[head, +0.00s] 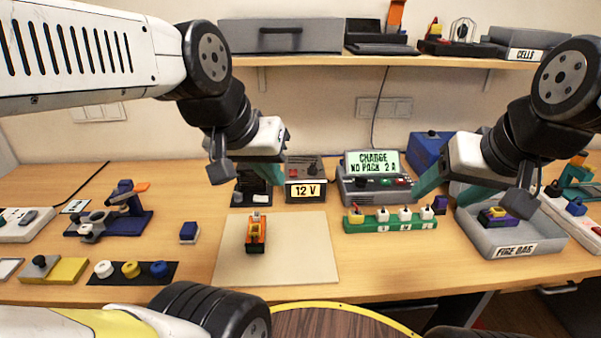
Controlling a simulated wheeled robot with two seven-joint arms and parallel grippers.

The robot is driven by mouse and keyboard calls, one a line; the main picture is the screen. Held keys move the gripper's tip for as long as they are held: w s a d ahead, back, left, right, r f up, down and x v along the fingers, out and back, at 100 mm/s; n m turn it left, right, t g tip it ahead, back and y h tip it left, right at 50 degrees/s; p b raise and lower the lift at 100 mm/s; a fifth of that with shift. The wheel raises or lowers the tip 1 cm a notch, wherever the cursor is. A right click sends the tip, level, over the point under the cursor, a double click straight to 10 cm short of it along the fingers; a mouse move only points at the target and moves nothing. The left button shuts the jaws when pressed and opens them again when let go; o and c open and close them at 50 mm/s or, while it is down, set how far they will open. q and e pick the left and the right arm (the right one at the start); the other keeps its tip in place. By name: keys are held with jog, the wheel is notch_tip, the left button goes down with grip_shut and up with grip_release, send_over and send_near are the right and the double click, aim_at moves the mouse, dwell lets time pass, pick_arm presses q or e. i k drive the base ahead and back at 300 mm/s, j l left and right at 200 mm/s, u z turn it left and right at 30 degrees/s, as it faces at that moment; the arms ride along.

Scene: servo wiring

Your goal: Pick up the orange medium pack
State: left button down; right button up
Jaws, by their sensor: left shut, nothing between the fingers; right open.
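The orange pack (256,235) lies on the beige mat (305,250) near the front middle of the table. It is orange and black with a small red and pale part at its far end. My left gripper (270,178) is shut and empty, behind and above the pack and clear of it. My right gripper (452,194) is open, near the green numbered strip (390,228) and the grey FIRE BAG tray (540,240), well to the right of the pack.
A 12 V box (306,190) and a charger reading "CHARGE NO PACK 2 A" (372,162) stand behind the mat. A yellow and purple pack (497,217) lies in the tray. A small blue block (189,232) sits left of the mat. A shelf (300,60) spans above.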

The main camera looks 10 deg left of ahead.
aim_at(254, 243)
jog(key=k+j+u, duration=0.15)
jog(key=u, duration=0.2)
jog(key=k+j+u, duration=0.15)
jog(key=u, duration=0.2)
jog(key=j+u, duration=0.3)
jog(key=k+l, duration=0.05)
